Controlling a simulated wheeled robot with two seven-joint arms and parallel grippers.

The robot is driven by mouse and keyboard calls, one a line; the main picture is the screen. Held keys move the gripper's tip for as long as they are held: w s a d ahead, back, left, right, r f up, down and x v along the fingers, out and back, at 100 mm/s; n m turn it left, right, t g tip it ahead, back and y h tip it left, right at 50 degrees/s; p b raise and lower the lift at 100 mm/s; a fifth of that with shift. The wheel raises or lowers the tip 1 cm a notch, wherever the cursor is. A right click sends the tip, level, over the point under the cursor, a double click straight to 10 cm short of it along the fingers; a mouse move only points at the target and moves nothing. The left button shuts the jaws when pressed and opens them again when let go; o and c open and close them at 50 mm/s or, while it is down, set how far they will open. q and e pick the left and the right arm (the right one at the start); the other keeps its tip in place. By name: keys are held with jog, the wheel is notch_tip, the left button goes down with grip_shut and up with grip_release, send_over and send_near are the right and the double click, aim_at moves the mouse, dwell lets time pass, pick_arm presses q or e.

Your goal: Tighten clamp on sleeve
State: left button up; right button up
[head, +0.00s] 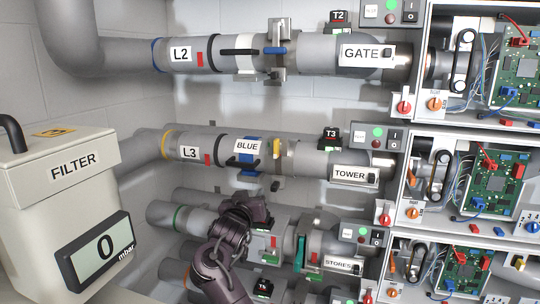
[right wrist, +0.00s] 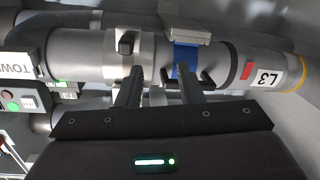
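The L3 tube (head: 223,148) runs across the middle of the head view. It carries a sleeve with a "BLUE" label (head: 246,147), a blue band (head: 250,162), and a clamp with a yellow part (head: 277,150). My right gripper (head: 247,207) is below and in front of this tube. In the right wrist view my right gripper (right wrist: 158,75) has its two dark fingers apart, pointing at the tube. One finger is near the blue band (right wrist: 186,60), the other near a grey collar with a black knob (right wrist: 126,42). I cannot tell whether they touch. My left gripper is not in view.
The L2 tube (head: 190,53) runs above, and the STORES tube (head: 320,240) lies below, close to my right arm. A filter box (head: 45,180) stands at left, its display reading 0 mbar. Open electronics shelves (head: 475,190) with wiring fill the right side.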

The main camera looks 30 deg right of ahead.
aim_at(275, 145)
jog(key=s+d+r+m+h, duration=0.1)
jog(key=s+r+m+h, duration=0.3)
jog(key=r, duration=0.9)
jog(key=w+d+p, duration=0.1)
jog(key=d, duration=0.1)
jog(key=w+d+y+p, duration=0.1)
jog(key=w+d+g+y+p, duration=0.1)
jog(key=d, duration=0.1)
jog(key=shift+w+d+n+p, duration=0.3)
jog(key=shift+w+p, duration=0.1)
jog(key=shift+w+d+f, duration=0.15)
jog(key=shift+w+d, duration=0.2)
jog(key=shift+d, duration=0.05)
grip_shut()
